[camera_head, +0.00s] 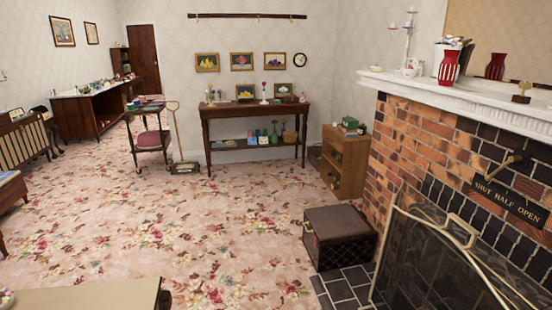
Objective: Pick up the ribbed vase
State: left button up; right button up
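A red vase with white vertical stripes (448,69) stands upright on the white mantel shelf at the upper right; its stripes may be ribs, and it holds some dark and pale items. A similar red shape behind it looks like its reflection in a mirror. Small green vases (274,134) stand on the lower shelf of the dark wooden table at the back; I cannot tell if any is ribbed. Neither of my grippers shows in the head view.
The brick fireplace (412,150) carries the mantel (470,95), with a metal fire screen (425,250) in front. A dark box (340,222) and a wooden cabinet (346,165) stand beside it. A pale flat top (95,294) lies at lower left. The middle carpet is clear.

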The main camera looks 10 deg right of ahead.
aim_at(448, 69)
jog(key=i+l+z, duration=0.1)
jog(key=i+z, duration=0.25)
jog(key=i, duration=0.2)
jog(key=i+z, duration=0.4)
jog(key=i, duration=0.15)
jog(key=i+l+u, duration=0.1)
jog(key=i+u, duration=0.15)
jog(key=i, duration=1.05)
jog(key=i+j+z, duration=0.2)
jog(key=i, duration=0.25)
jog(key=i+z, duration=0.15)
jog(key=i, duration=0.3)
